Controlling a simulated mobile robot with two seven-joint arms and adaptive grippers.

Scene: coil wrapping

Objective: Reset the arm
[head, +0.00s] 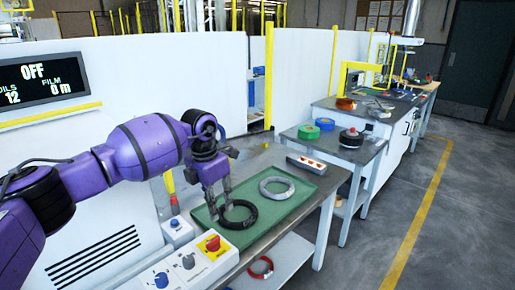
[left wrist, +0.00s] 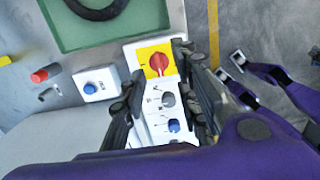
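My left arm comes in from the left in the head view. Its gripper (head: 219,203) points down and overlaps the black coil (head: 239,222) in the picture. In the left wrist view my left gripper (left wrist: 160,72) has its fingers apart, with nothing between them, above the control panel (left wrist: 143,48) with a red knob on yellow. The black coil (left wrist: 97,10) lies clear of the fingers there, on the green tray (left wrist: 165,22). My right gripper (left wrist: 230,66) shows at the right of that view with its fingers apart and empty. It is outside the head view.
A grey coil (head: 277,181) lies on the same tray. A white box with red buttons (head: 306,163) stands behind it. Green and blue rolls (head: 309,132) and a black-and-red one (head: 351,138) stand on the farther table. A red coil (head: 261,267) lies on the lower shelf. The floor at right is clear.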

